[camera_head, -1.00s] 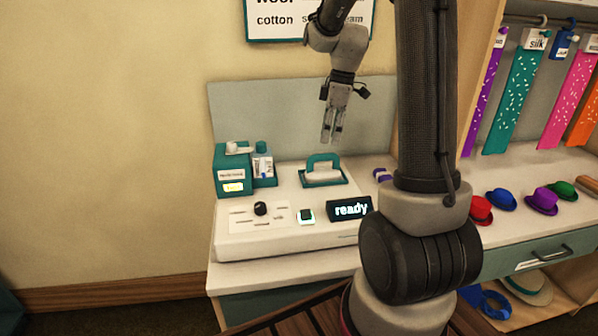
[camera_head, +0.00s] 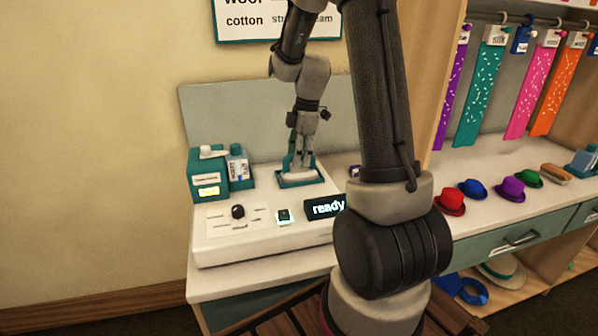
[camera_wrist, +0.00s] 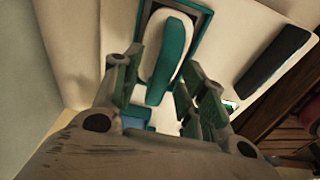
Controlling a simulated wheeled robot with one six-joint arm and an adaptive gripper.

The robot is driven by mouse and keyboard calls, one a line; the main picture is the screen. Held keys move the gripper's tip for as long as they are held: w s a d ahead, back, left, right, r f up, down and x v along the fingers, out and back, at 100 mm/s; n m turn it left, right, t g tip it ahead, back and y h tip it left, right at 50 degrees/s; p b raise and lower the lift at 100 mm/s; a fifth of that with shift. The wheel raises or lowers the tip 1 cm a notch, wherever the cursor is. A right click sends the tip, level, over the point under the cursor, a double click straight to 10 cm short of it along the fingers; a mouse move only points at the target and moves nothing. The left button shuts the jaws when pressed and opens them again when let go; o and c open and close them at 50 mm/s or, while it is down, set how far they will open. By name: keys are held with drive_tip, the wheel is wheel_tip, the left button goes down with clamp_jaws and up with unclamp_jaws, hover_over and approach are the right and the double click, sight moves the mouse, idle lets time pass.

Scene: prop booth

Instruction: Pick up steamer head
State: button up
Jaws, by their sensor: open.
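The steamer head, a cream body with a teal handle, sits in a teal-edged cradle (camera_head: 300,180) on the white steamer unit (camera_head: 225,247). In the wrist view the steamer head (camera_wrist: 166,52) lies between my fingers, with its teal handle facing the camera. My gripper (camera_head: 303,160) points down over it, and its fingers partly hide it in the head view. In the wrist view my gripper (camera_wrist: 155,85) is open, with one finger on each side of the handle. I cannot tell whether either finger touches it.
A teal box (camera_head: 207,178) and a small bottle (camera_head: 237,165) stand left of the cradle. A dial (camera_head: 238,212) and a "ready" display (camera_head: 325,207) are in front. Small hats (camera_head: 450,202) line the counter at right. A back panel (camera_head: 240,120) rises behind.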

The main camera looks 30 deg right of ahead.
drive_tip(key=shift+f, duration=0.2)
clamp_jaws()
